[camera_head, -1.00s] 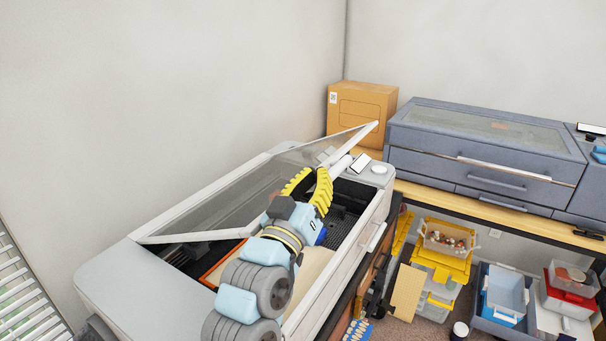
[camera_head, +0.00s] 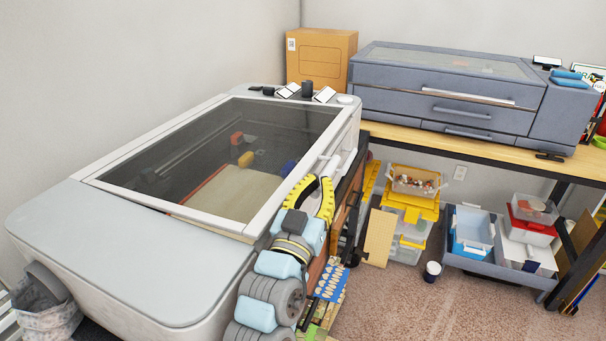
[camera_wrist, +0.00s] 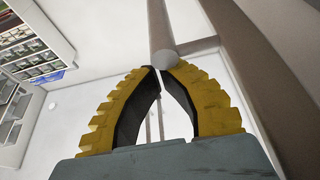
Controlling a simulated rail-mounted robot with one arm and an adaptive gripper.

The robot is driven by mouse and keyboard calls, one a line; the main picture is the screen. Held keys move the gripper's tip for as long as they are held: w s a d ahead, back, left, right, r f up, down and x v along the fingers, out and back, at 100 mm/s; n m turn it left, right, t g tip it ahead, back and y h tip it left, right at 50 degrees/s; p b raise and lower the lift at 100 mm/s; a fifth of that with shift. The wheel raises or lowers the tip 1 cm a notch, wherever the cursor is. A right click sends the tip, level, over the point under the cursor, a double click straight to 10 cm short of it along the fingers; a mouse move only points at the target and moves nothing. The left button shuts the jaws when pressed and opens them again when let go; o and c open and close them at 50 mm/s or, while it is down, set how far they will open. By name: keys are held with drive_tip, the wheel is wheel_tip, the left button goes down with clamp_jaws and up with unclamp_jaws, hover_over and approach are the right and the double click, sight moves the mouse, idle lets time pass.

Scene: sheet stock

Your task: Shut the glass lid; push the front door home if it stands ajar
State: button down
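The glass lid (camera_head: 205,155), a dark pane in a white frame, lies flat over the top of the white machine (camera_head: 135,262). A light panel and small coloured pieces show through it. My gripper (camera_head: 320,178) is at the machine's front side, below the lid's front edge and beside a pale bar-like handle (camera_head: 346,162). In the wrist view my gripper's yellow fingertips (camera_wrist: 158,69) come together, with a pale rounded bar end (camera_wrist: 165,58) just beyond them. Nothing shows between the fingers. My arm hides part of the front side, and I cannot tell whether the front door is ajar.
A cardboard box (camera_head: 321,58) and a grey machine (camera_head: 445,85) stand on the wooden bench (camera_head: 480,137) behind. Storage bins (camera_head: 470,235) and a small cup (camera_head: 432,271) are on the floor to the right. Carpet (camera_head: 400,310) is clear in front.

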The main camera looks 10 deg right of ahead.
drive_tip(key=r+p+v, duration=0.1)
drive_tip(key=p+v, duration=0.2)
drive_tip(key=v, duration=0.6)
drive_tip(key=shift+s+r, duration=0.2)
drive_tip(key=shift+s, duration=0.35)
idle(0.4)
drive_tip(key=shift+a, duration=0.2)
